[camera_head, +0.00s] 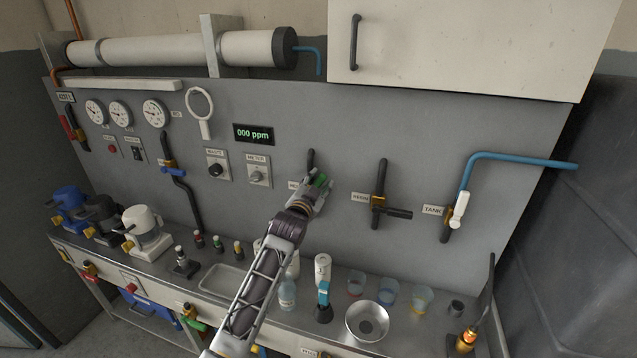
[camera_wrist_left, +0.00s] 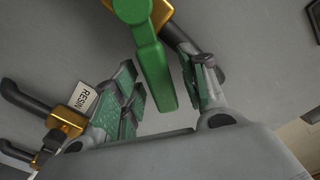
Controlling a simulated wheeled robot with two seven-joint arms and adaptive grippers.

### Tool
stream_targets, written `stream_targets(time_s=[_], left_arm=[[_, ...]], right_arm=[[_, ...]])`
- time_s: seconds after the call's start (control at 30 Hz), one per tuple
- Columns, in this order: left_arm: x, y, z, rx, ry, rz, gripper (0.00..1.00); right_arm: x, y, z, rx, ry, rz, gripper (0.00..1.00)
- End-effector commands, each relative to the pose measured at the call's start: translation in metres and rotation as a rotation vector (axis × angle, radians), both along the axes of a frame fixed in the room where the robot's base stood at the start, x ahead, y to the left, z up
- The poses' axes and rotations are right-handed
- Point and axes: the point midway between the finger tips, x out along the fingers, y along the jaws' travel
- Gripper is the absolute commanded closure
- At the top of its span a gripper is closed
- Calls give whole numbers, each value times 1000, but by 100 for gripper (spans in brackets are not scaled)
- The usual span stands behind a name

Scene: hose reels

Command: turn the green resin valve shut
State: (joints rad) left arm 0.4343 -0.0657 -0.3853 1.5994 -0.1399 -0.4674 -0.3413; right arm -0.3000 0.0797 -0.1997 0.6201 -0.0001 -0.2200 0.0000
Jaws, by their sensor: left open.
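The green valve handle (camera_wrist_left: 155,70) hangs from a brass valve body (camera_wrist_left: 160,12) on a dark pipe in the left wrist view, at an angle to that pipe. In the head view only a bit of the green (camera_head: 321,181) shows past my left gripper (camera_head: 316,190). My left gripper is open, and in the wrist view its green-padded fingers (camera_wrist_left: 165,82) stand on both sides of the handle. I cannot tell whether they touch it. A RESIN label (camera_wrist_left: 82,97) lies between this valve and a black-handled valve (camera_head: 380,205). My right gripper is not in view.
A white-handled tank valve (camera_head: 458,212) is on a blue pipe at right. Below, the steel bench holds bottles, a steel bowl (camera_head: 367,321) and several coloured cups (camera_head: 388,291). A white cabinet (camera_head: 460,45) hangs above. The panel around the gripper is mostly clear.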

Motion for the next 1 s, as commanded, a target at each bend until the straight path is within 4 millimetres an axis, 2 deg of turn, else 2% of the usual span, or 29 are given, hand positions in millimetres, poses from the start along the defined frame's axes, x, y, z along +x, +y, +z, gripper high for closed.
stream_targets(time_s=[0.5, 0.83, 1.0], left_arm=[[6, -2, 1, 0, -1, -1, 58], [6, -2, 0, 0, -1, -1, 100], [6, -2, 0, 0, -1, -1, 100]], right_arm=[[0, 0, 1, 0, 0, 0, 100], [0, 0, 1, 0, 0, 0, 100], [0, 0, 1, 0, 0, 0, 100]])
